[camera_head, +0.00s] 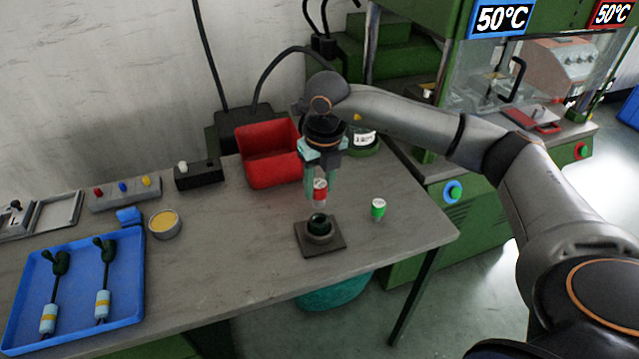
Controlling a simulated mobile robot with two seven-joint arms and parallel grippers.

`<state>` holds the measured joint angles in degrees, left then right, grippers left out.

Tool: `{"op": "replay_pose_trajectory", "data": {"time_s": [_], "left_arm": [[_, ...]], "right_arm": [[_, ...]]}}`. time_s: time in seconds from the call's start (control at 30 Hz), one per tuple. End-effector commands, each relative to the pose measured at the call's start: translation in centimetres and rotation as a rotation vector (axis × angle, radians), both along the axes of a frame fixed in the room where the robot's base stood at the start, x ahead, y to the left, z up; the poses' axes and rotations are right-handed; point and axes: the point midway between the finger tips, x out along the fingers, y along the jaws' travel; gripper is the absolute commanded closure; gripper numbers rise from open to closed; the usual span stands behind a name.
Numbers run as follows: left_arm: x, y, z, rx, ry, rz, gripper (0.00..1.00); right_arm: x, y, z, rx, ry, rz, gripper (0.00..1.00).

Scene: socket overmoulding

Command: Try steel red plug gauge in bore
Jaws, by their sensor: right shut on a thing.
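My right gripper (321,186) is shut on a small plug gauge with a red band and a pale top (319,189). It holds the gauge upright above a dark round socket (319,226), whose open bore faces up. The socket stands on a square dark base plate (307,248) on the table. The gauge's lower end appears just above the bore, apart from it. A second gauge with a green band and pale top (378,209) stands on the table to the right of the socket. My left gripper is not in view.
A red bin (268,155) stands behind the socket. A blue tray (125,270) with two cabled parts lies at the left. A round tin (164,224), a black block (198,175) and a rack with coloured knobs (124,194) stand nearby. The table's right edge is close to the green gauge.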

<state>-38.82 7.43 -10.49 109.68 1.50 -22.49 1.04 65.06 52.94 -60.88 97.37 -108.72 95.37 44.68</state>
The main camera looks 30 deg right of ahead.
Motion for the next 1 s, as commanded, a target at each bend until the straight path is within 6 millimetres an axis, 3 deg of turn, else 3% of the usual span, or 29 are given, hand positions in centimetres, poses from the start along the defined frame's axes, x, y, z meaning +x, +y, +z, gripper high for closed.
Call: {"op": "replay_pose_trajectory", "data": {"time_s": [0.27,0.7,1.0], "left_arm": [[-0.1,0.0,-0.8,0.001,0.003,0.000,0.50],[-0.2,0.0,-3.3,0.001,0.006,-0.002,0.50],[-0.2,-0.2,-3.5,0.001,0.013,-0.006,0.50]], "right_arm": [[0.0,0.0,-0.8,0.000,0.000,-0.002,1.00],[0.0,0.0,-3.8,0.000,-0.002,-0.002,1.00],[0.0,0.0,-4.2,0.000,-0.002,-0.002,1.00]]}}
